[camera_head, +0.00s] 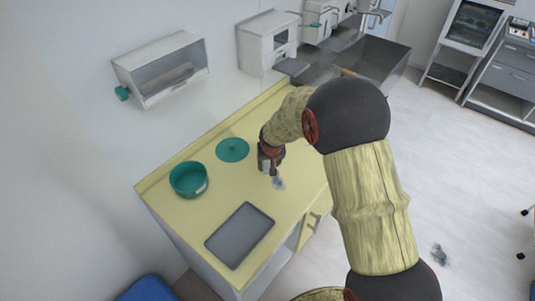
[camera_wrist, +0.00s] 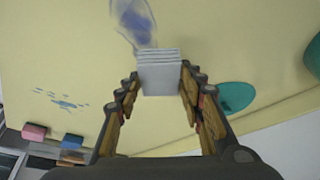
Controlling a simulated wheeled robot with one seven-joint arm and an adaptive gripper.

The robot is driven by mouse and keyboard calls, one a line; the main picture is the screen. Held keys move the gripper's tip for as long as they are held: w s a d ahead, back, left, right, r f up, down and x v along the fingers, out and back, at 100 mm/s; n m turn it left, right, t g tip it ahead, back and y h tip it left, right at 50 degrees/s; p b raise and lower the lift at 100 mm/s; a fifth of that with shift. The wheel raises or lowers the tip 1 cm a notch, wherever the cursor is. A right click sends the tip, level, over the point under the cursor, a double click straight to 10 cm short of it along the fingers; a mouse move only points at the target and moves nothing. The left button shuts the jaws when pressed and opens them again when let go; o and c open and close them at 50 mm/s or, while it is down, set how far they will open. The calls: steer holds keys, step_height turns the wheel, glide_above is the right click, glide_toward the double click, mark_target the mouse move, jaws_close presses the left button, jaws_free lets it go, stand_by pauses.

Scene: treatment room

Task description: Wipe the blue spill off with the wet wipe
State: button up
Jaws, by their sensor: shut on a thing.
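My gripper (camera_wrist: 160,92) is shut on a white, layered, folded wipe (camera_wrist: 159,73), held between its fingertips over the yellow counter. In the head view my gripper (camera_head: 272,170) is over the right part of the counter. A pale, translucent patch with darker blue blotches (camera_wrist: 135,20) lies just beyond the wipe in the wrist view; it also shows below my gripper in the head view (camera_head: 279,183). A smaller scatter of blue-teal specks (camera_wrist: 64,102) lies left of the fingers; my arm seems to hide it in the head view. I cannot tell whether the wipe touches the counter.
A teal bowl (camera_head: 188,180), a teal lid (camera_head: 232,150) and a grey tray (camera_head: 240,235) sit on the yellow counter (camera_head: 210,215). Red (camera_wrist: 34,132) and blue (camera_wrist: 72,141) blocks show at the wrist view's lower left. A sink (camera_head: 370,58) and wall dispensers border the back.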

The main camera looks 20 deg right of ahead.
steer(key=shift+w+a+r+p, duration=0.1)
steer(key=shift+w+r+p, duration=0.1)
steer(key=shift+r, duration=0.25)
steer(key=shift+w+a+r+p, duration=0.1)
steer(key=shift+r+p, duration=0.1)
steer(key=shift+r, duration=0.2)
steer(key=shift+s+d+r+p, duration=0.1)
steer(key=shift+r+p, duration=0.35)
steer(key=shift+r, duration=0.35)
steer(key=shift+s+d+r+p, duration=0.1)
steer(key=shift+r+p, duration=0.3)
steer(key=shift+r, duration=0.4)
steer(key=shift+a, duration=0.1)
steer(key=shift+f, duration=0.1)
